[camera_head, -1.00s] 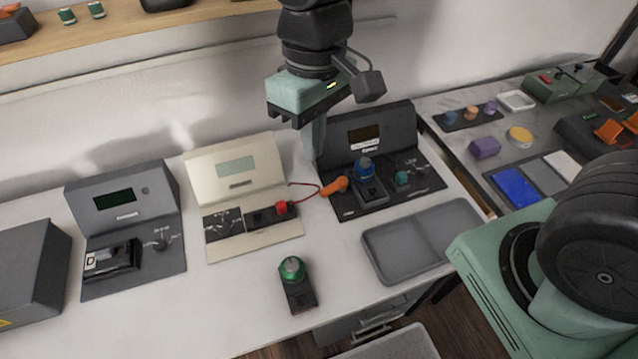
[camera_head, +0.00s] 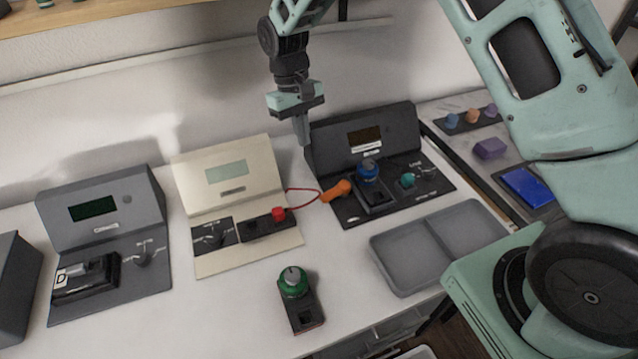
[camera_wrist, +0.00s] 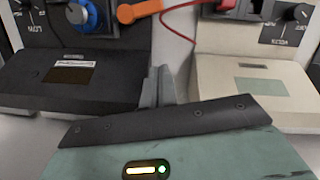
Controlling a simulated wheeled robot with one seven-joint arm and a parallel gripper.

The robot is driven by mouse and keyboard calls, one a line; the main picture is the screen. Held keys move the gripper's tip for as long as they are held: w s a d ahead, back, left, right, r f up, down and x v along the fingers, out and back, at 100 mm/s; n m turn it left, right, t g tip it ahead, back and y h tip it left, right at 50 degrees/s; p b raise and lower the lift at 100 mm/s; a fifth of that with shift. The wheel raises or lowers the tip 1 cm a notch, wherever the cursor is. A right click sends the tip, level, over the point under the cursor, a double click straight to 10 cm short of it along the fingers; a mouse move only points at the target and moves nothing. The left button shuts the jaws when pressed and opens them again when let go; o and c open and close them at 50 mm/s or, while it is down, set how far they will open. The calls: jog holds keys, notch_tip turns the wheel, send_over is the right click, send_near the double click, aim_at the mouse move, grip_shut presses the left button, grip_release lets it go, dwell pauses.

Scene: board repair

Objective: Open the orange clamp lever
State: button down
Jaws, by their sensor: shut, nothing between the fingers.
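The orange clamp lever (camera_head: 336,190) sits at the left edge of the black device (camera_head: 430,188), with a red wire running from it to the cream device. It also shows in the wrist view, the orange lever (camera_wrist: 140,11) at the top, partly cut off by the frame edge. My gripper (camera_head: 302,141) is shut and empty. It points down behind the lever, near the gap between the black and cream devices, apart from the lever. In the wrist view its fingers (camera_wrist: 158,86) stand together between the two device housings.
The cream device (camera_head: 231,168) with a red part (camera_head: 279,214) stands left of the lever. A blue knob (camera_head: 367,171) is close on its right. A grey tray (camera_head: 440,245) and a green-topped block (camera_head: 293,283) are in front. The far-left grey device (camera_head: 105,207) is clear of the lever.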

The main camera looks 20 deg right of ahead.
aim_at(336, 192)
jog(key=shift+f, duration=0.1)
jog(key=p+x, duration=0.1)
jog(key=x, duration=0.8)
jog(key=shift+s+f, duration=0.2)
jog(key=shift+f, duration=0.15)
jog(key=shift+s+d+r+p, duration=0.15)
jog(key=shift+s+p, duration=0.15)
jog(key=shift+s, duration=0.3)
jog(key=shift+s+d+f+p, duration=0.1)
jog(key=shift+s+d+p, duration=0.15)
jog(key=shift+s, duration=0.3)
jog(key=shift+s+d, duration=0.15)
jog(key=shift+s, duration=0.55)
